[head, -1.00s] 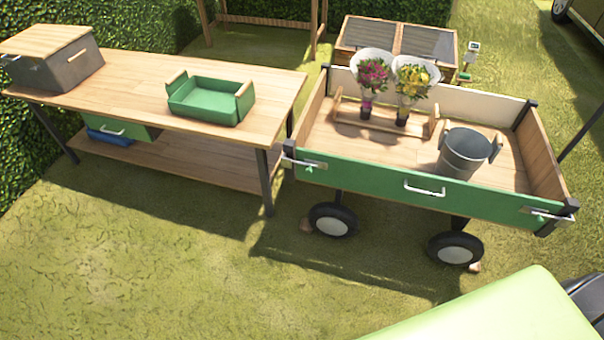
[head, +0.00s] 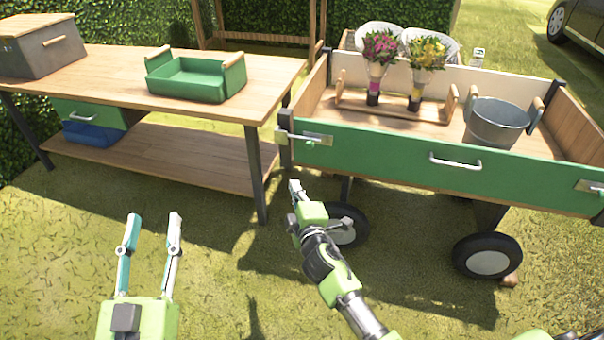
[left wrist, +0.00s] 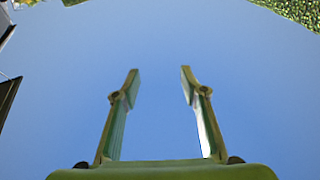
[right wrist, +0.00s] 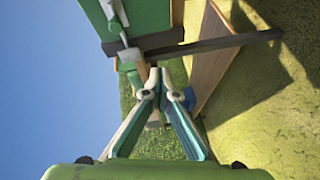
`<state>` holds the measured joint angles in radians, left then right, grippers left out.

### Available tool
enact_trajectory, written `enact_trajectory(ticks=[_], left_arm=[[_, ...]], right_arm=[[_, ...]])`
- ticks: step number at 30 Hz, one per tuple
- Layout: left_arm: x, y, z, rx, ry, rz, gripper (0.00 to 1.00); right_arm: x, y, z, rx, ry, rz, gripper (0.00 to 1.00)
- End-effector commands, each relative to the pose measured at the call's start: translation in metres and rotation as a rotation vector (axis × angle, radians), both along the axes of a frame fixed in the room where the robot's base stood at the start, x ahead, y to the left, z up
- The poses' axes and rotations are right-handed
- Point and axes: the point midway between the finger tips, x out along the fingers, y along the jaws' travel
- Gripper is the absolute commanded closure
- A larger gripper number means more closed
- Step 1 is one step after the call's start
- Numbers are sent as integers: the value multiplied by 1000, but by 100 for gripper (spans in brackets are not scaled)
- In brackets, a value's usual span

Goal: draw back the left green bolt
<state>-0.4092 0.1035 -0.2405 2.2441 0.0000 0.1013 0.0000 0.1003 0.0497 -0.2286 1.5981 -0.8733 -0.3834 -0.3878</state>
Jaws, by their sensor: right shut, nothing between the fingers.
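The left green bolt (head: 310,139) is a silver bolt with a green knob at the left end of the green front board (head: 400,160) of the cart. In the right wrist view, the bolt (right wrist: 128,53) shows just beyond my fingertips, near the dark corner post. My right gripper (head: 295,188) is shut and empty, below the bolt and apart from it; its fingertips (right wrist: 159,75) meet in the right wrist view. My left gripper (head: 154,218) is open and empty, over the grass in front of the workbench.
The workbench (head: 268,75) stands left of the cart with a green tray (head: 190,92) and a grey box (head: 40,57). The cart holds bouquets (head: 380,55) in a rack and a metal bucket (head: 495,120). A second bolt (head: 590,187) is at the board's right end. The left wrist view shows mostly sky.

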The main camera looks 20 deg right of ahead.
Motion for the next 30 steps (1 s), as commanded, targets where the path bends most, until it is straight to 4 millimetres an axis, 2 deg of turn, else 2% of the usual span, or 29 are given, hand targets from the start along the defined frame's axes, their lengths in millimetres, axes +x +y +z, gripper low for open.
enact_trajectory(ticks=[1, 4, 6, 9, 20, 25, 30], left_arm=[[-11, 2, 11, -17, -62, -1, 60], [-28, 6, 43, -40, -144, -3, 60], [-35, 8, 56, -50, -178, -4, 60], [-40, 9, 65, -57, -198, -4, 60], [-41, 9, 68, -59, -208, -5, 60], [-52, 10, 82, -83, -293, -9, 60], [-77, 13, 106, -132, -454, -18, 60]], right_arm=[[4, 0, 9, -30, -51, -3, 100], [8, -1, 37, -78, -118, -12, 100], [8, -1, 50, -96, -143, -16, 100], [8, -2, 58, -109, -158, -19, 100], [11, -2, 58, -107, -157, -19, 100], [31, -4, 59, -108, -159, -20, 100], [60, -8, 60, -108, -159, -20, 100]])
